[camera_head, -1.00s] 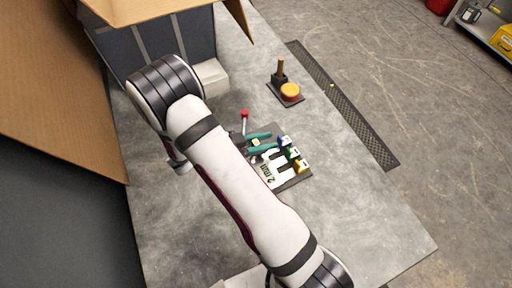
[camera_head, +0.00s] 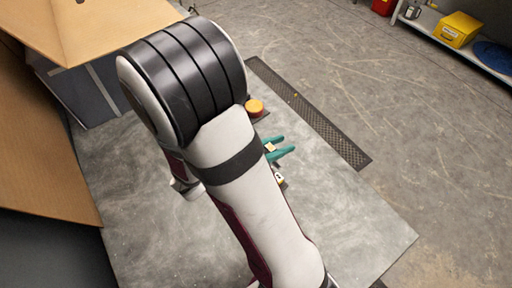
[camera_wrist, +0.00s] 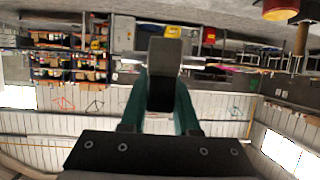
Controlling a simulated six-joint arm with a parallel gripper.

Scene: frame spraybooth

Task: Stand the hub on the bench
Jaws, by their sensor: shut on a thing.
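My gripper (camera_wrist: 163,105) has teal fingers shut on a dark grey, block-like thing (camera_wrist: 165,70), which I take for the hub. Thin metal rods seem to stick out at both sides of it, though I cannot tell if they belong to it. In the head view the teal fingers of my gripper (camera_head: 278,152) show past my arm, with a small pale piece (camera_head: 270,147) between them. They appear above the grey bench (camera_head: 340,215); the height is hard to tell. My arm hides most of the held thing there.
An orange-topped round button (camera_head: 254,107) stands on the bench beyond my gripper. A cardboard box (camera_head: 90,25) stands at the back left. The bench's right part is clear.

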